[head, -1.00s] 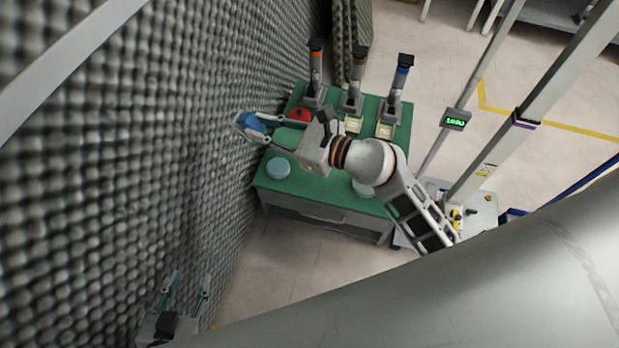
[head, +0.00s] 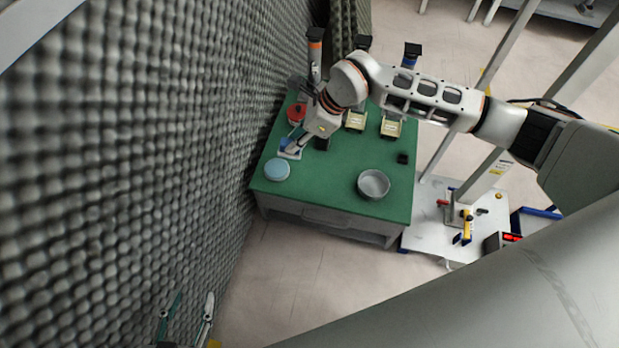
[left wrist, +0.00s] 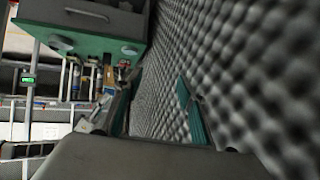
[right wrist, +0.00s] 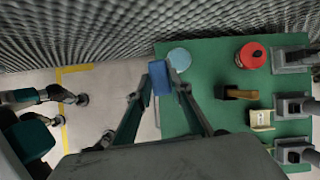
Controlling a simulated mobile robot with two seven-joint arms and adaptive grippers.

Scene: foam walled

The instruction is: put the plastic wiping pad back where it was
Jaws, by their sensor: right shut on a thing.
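The plastic wiping pad looks to be the small blue block (right wrist: 161,78) between the fingertips of my right gripper (right wrist: 166,84). My right gripper is shut on it. In the head view the blue pad (head: 288,146) shows at the left side of the green table (head: 330,170), close to the foam wall. The right gripper (head: 291,149) is just behind a light-blue round disc (head: 277,169). Whether the pad touches the table cannot be told. My left gripper (head: 188,318) is open and empty, low beside the wall; its fingers also show apart in the left wrist view (left wrist: 155,100).
A red round tin (head: 297,112) stands behind the gripper, near upright fixtures (head: 315,60) with pale blocks (head: 391,128). A metal bowl (head: 373,184) sits front right. The grey foam wall (head: 130,150) runs close along the left. The table's front middle is clear.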

